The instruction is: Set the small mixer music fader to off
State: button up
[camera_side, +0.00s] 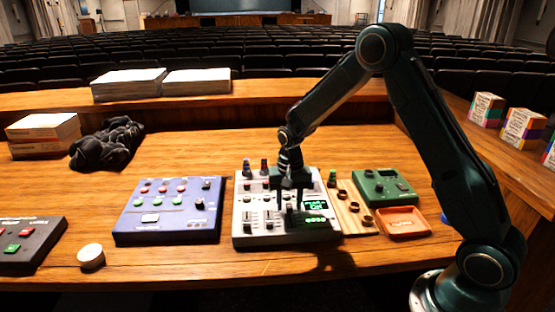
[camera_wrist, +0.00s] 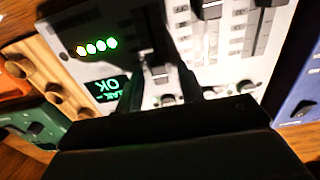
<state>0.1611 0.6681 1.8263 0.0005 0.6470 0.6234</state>
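The small mixer (camera_side: 250,238) is the light grey box in the middle of the desk, with knobs, faders, a green-lit screen and a row of lit lamps. In the wrist view its panel (camera_wrist: 88,18) fills the upper middle. My gripper (camera_side: 290,208) points straight down over the mixer, its tips low at the panel. In the wrist view its two dark fingers (camera_wrist: 162,78) stand apart, with a fader slot and cap (camera_wrist: 160,71) between them. Whether they touch the cap is not clear. Fader labels are too small to read, so I cannot tell which is music.
A blue button box (camera_side: 170,210) stands left of the mixer. A wooden strip with knobs (camera_side: 352,208), a green box (camera_side: 385,187) and an orange tray (camera_side: 403,222) stand right. A white round puck (camera_side: 91,256) lies front left. Black bundled cloth (camera_side: 107,143) lies further back.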

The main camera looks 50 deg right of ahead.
aim_at(292, 227)
grip_shut()
jog(key=shift+s+a, duration=2.25)
jog(key=shift+a, duration=0.05)
grip_release()
notch_tip(292, 227, up, 14)
jog(key=shift+s, duration=0.1)
